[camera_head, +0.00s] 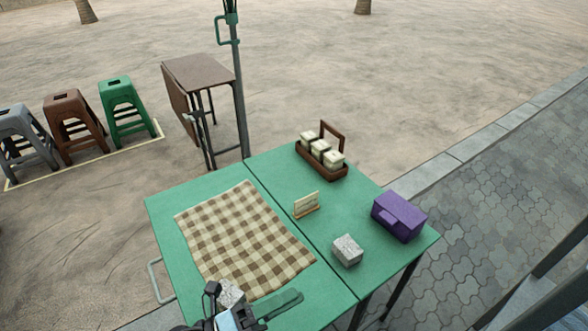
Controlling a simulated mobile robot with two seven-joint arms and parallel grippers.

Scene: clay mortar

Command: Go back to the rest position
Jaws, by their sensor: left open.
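My left gripper (237,306) is at the bottom edge of the head view, over the front of the green table, and is open. A whitish speckled stone-like object (231,292) shows just beyond it, by the checkered cloth's near edge. The gripper partly covers this object, and I cannot tell whether they touch. A dark green flat piece (281,305) lies just right of the gripper; what it is, I cannot tell. My right gripper is not in view.
The green table (330,287) bears a brown checkered cloth (240,235), a grey speckled block (347,250), a purple box (399,216), a small sign (306,204) and a brown caddy of jars (322,168). Stools (122,105) and a brown folding table (198,70) stand beyond, near a pole (239,95).

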